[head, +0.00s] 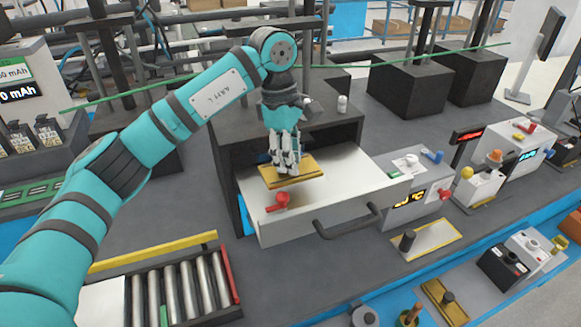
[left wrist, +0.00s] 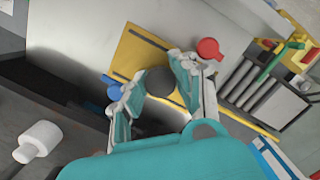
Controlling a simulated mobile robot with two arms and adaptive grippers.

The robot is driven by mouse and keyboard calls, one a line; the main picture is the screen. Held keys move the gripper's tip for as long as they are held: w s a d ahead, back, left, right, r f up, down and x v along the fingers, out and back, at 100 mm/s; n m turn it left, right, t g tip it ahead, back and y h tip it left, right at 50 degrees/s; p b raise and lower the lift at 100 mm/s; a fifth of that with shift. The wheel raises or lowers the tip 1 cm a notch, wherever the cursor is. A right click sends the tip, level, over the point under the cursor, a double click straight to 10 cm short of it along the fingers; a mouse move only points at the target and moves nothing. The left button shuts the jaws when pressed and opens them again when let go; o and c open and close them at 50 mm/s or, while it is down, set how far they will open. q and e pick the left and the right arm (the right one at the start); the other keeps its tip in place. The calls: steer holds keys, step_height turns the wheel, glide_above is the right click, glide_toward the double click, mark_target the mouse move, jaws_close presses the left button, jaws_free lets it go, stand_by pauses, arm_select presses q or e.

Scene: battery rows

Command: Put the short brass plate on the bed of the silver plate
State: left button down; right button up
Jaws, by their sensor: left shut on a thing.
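A yellow brass plate (head: 309,174) with a dark round knob (left wrist: 161,80) is over the pale silver bed of the pulled-out drawer (head: 345,171). My left gripper (head: 286,168) points down at this plate. In the left wrist view its fingers (left wrist: 158,88) are shut on the knob from both sides. The plate looks flat and close to the bed; I cannot tell whether it touches. A red knob (head: 280,201) stands at the bed's front left, beside the plate. A blue knob (left wrist: 114,92) shows beside the plate in the wrist view. My right gripper is not in view.
The drawer handle (head: 347,222) sticks out in front. A roller tray (head: 180,290) lies at the front left. Another brass-coloured plate with a dark knob (head: 433,240) lies to the right, near a white device (head: 412,172). The bed's right part is clear.

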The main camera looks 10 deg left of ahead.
arm_select(q)
steer(key=shift+w+a+f, duration=0.15)
steer(key=shift+w+f, duration=0.2)
steer(key=shift+f, duration=0.45)
step_height(320, 180, down, 3)
steer(key=shift+r+p, duration=0.1)
steer(key=shift+p, duration=0.65)
steer(key=c, duration=1.5)
jaws_free()
steer(key=shift+f, duration=0.25)
steer(key=o, duration=0.4)
steer(key=shift+o, duration=0.2)
steer(key=shift+r, duration=0.1)
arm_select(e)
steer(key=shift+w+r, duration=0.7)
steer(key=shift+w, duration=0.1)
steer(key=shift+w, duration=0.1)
